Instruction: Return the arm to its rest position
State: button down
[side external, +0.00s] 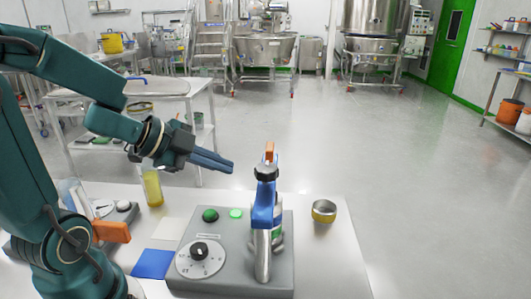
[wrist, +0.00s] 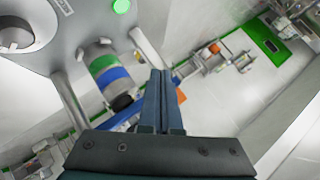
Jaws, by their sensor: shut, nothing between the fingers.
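My gripper (side external: 230,165) is shut and empty in the side external view. It is in the air above the table, to the left of a blue and silver device with a black knob (side external: 266,173) and an orange tip. This device stands on a grey control box (side external: 230,282) with a dial and two green buttons. In the wrist view my gripper's fingers (wrist: 160,75) lie together, with nothing between them. A cylinder with blue, green and grey bands (wrist: 108,72) shows beside them there.
A round yellow and silver container (side external: 324,211) stands right of the control box. A yellow bottle (side external: 153,189), a blue pad (side external: 153,264) and a pale pad (side external: 169,229) are on the left.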

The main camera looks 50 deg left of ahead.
notch_tip(320, 180, up, 9)
jog(key=d+n+t+y, duration=0.2)
jog(key=n+t+y, duration=0.1)
jog(key=n+y, duration=0.3)
jog(key=s+d+f+n+g+h, duration=0.4)
jog(key=s+d+f+n+g, duration=0.2)
jog(key=s, duration=0.5)
notch_tip(320, 180, down, 3)
jog(key=shift+s+d+r+g, duration=0.2)
jog(key=shift+s+d+g, duration=0.2)
jog(key=shift+d+g, duration=0.45)
jog(key=shift+a, duration=0.25)
dwell(1.7)
